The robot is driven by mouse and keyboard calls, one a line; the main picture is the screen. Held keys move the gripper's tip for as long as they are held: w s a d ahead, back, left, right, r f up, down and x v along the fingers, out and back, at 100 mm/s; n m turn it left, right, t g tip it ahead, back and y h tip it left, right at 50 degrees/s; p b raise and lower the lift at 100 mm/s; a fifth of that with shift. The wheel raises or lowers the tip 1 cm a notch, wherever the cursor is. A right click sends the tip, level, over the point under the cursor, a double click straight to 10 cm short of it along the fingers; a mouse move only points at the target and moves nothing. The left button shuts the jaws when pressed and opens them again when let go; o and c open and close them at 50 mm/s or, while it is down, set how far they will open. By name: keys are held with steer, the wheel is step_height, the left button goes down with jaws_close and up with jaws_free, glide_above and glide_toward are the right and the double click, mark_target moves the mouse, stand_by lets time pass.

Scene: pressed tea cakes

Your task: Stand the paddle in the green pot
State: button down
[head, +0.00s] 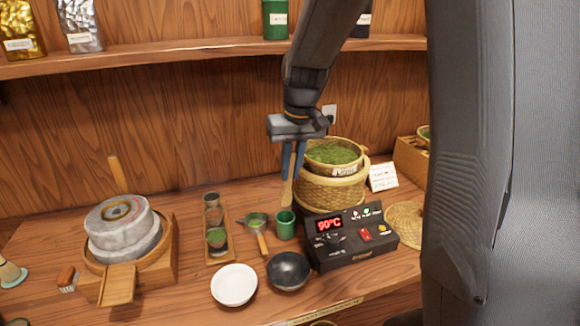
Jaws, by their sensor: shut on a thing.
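The green pot (286,226) stands upright on the table, left of the black control box. My gripper (291,176) is above it with its blue fingers pointing down, shut on the wooden paddle (287,194). The paddle hangs nearly upright below the fingertips, its lower end at the pot's rim in the picture. I cannot tell whether that end is inside the pot, over it or just behind it.
Woven baskets (329,187) with green leaf stand close to the right of my gripper. The control box (350,237) reading 90°C is right of the pot. A strainer (256,222), a dark bowl (288,271) and a white bowl (234,285) are nearby. A stone mill (123,230) stands at left.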

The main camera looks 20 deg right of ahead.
step_height(320, 180, down, 8)
steer(key=b, duration=0.4)
stand_by(0.4)
steer(key=shift+f, duration=0.1)
steer(key=c, duration=1.7)
jaws_free()
steer(key=shift+o, duration=0.2)
step_height(320, 180, up, 8)
steer(key=s+b, duration=0.1)
steer(key=shift+d+b, duration=0.3)
steer(key=shift+b, duration=0.1)
steer(key=shift+f, duration=0.15)
